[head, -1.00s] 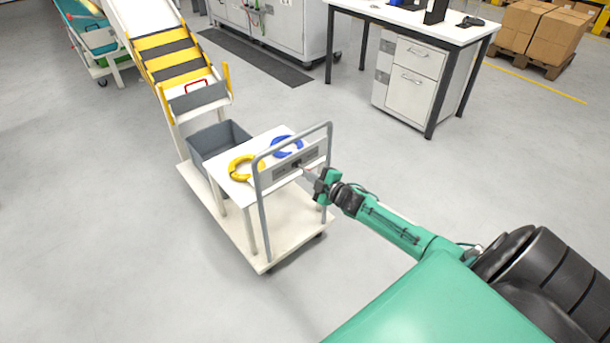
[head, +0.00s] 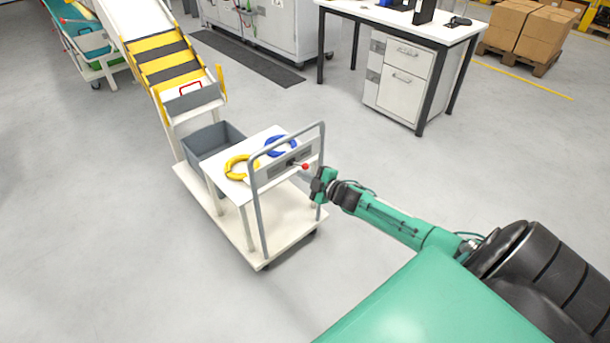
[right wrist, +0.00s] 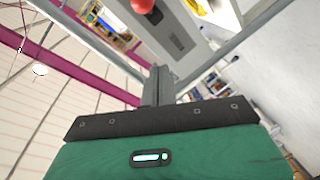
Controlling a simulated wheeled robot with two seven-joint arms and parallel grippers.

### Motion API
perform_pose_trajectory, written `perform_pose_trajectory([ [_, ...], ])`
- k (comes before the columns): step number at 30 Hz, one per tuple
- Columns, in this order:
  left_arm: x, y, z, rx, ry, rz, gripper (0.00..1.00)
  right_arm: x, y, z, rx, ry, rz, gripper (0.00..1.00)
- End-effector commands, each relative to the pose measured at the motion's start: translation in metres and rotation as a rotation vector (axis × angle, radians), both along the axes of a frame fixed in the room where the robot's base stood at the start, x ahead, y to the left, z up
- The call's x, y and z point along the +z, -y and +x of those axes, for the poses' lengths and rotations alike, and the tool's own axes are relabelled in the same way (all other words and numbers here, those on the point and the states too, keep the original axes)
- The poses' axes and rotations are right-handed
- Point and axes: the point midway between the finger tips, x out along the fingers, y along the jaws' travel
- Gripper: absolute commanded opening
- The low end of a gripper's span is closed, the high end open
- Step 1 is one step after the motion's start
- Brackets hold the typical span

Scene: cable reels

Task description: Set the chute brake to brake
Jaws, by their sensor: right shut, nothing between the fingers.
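The brake control is a lever with a red ball knob (head: 305,166) on a dark plate, set in the grey panel (head: 278,172) of the cart's handle frame. The lever sticks out to the right, toward my arm. The panel's marking is too small to read. In the right wrist view the red knob (right wrist: 143,5) is at the top edge, with the grey panel (right wrist: 180,42) behind it. My right gripper (head: 316,183) is just below and right of the knob. Its fingers (right wrist: 157,85) are shut, empty and apart from the knob. My left gripper is out of view.
The cart's white top (head: 262,157) holds a yellow ring (head: 240,168) and a blue ring (head: 281,146). A grey bin (head: 205,150) stands behind, below a yellow-and-black striped chute (head: 170,65). A desk (head: 400,20) stands further back. Floor around the cart is clear.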

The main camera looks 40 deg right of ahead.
Motion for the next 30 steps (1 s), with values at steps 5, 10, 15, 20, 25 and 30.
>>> perform_pose_trajectory([
  [5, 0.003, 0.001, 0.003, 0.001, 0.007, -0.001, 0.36, 0.001, 0.02, -0.032, -0.001, -0.005, -0.005, 0.0],
  [10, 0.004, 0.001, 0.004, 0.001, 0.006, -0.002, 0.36, 0.005, 0.034, -0.056, -0.002, -0.005, -0.004, 0.0],
  [15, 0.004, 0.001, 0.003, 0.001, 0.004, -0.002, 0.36, 0.008, 0.044, -0.072, -0.001, -0.004, -0.003, 0.0],
  [20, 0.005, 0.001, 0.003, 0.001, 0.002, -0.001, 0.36, 0.01, 0.049, -0.079, -0.001, -0.003, -0.004, 0.0],
  [25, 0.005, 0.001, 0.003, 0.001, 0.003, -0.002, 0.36, 0.011, 0.05, -0.081, -0.001, -0.003, -0.003, 0.0],
  [30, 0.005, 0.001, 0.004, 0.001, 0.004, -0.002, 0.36, 0.011, 0.05, -0.081, -0.001, -0.003, -0.003, 0.0],
])
